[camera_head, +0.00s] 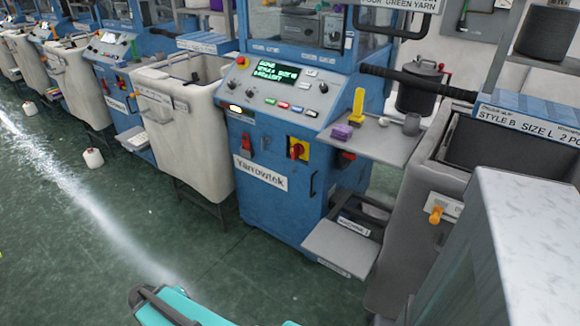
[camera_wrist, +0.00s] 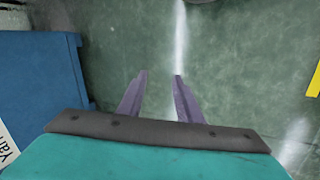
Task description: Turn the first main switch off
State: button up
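The main switch (camera_head: 298,149) is a red rotary handle on a yellow plate. It sits on the lower front of the nearest blue knitting machine (camera_head: 272,195), right of centre in the head view. The handle's exact angle is too small to tell. In the wrist view my gripper (camera_wrist: 157,82) is open and empty, its two purple-grey fingers apart above the green floor. The switch does not show there; only part of a blue cabinet (camera_wrist: 40,75) shows at the left. In the head view my teal arm is at the bottom edge, well below and left of the switch.
A red handle (camera_head: 246,143) sits left of the switch. A side shelf (camera_head: 375,140) with small items sticks out at the right. A cream bin (camera_head: 183,125) and a grey bin (camera_head: 418,220) flank the machine. The floor (camera_head: 90,240) in front is free.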

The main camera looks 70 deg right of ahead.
jog(key=w+d+r+m+t+h+b, duration=0.1)
jog(key=w+d+r+m+h+b, duration=0.15)
jog(key=d+b, duration=0.45)
jog(key=w+d+r+m+h+b, duration=0.15)
jog(key=d+r, duration=0.25)
jog(key=d, duration=0.8)
jog(key=w+d+r+m+t+h+b, duration=0.1)
jog(key=d+r+m+h+b, duration=0.3)
jog(key=d, duration=0.5)
jog(key=s+d+r+m+g+h+b, duration=0.1)
jog(key=s+d+r+m+b, duration=0.1)
jog(key=s+d+r+b, duration=0.3)
jog(key=s+d+r+m+g+h+b, duration=0.1)
jog(key=d+r+b, duration=0.2)
jog(key=d, duration=0.3)
jog(key=m+g+h+b, duration=0.2)
jog(key=m+h+b, duration=0.25)
jog(key=b, duration=0.25)
send_near(292, 153)
jog(key=shift+m+y, duration=0.35)
jog(key=shift+y, duration=0.1)
jog(key=v, duration=0.2)
jog(key=r+v, duration=0.1)
jog(key=v, duration=0.2)
jog(key=shift+w+d, duration=0.1)
jog(key=shift+w, duration=0.05)
jog(key=shift+f, duration=0.1)
jog(key=shift+b+x, duration=1.9)
jog(key=shift+x, duration=5)
